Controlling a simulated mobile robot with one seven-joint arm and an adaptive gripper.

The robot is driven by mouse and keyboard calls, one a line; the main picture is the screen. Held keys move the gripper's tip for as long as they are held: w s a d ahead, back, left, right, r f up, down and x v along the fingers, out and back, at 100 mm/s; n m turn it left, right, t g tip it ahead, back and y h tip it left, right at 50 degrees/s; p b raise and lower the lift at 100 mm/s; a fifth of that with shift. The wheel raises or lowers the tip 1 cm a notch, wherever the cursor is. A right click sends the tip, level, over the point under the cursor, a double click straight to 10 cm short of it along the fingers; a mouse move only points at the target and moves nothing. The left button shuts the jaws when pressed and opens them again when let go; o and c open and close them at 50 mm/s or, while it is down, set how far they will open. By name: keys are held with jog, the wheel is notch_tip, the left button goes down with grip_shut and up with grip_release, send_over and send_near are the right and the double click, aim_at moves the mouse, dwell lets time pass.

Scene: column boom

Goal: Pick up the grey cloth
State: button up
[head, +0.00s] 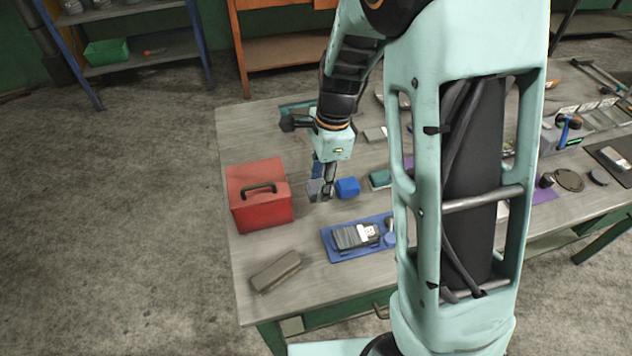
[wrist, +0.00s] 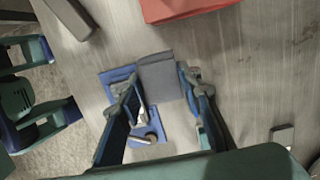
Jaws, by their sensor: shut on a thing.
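The grey cloth (wrist: 160,76) is a folded, flat-sided grey piece between my fingers in the wrist view. In the head view the cloth (head: 314,187) shows as a small grey patch at my fingertips, partly hidden by them. My gripper (head: 323,195) points down over the table and is shut on the cloth. In the wrist view my gripper (wrist: 158,80) has one finger at each side edge of the cloth. I cannot tell whether the cloth touches the table.
A red toolbox (head: 260,195) is to the left. A blue mat (head: 343,256) carrying a grey-and-black item lies in front. A grey-brown block (head: 275,271) lies near the front left corner. Bare tabletop (head: 300,232) lies between them.

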jog(key=s+d+r, duration=0.1)
jog(key=s+r, duration=0.2)
jog(key=s, duration=0.5)
jog(key=shift+d+r, duration=0.15)
jog(key=shift+r, duration=0.05)
jog(key=o, duration=0.5)
jog(key=c, duration=0.4)
jog(key=shift+w+f, duration=0.15)
jog(key=shift+w, duration=0.05)
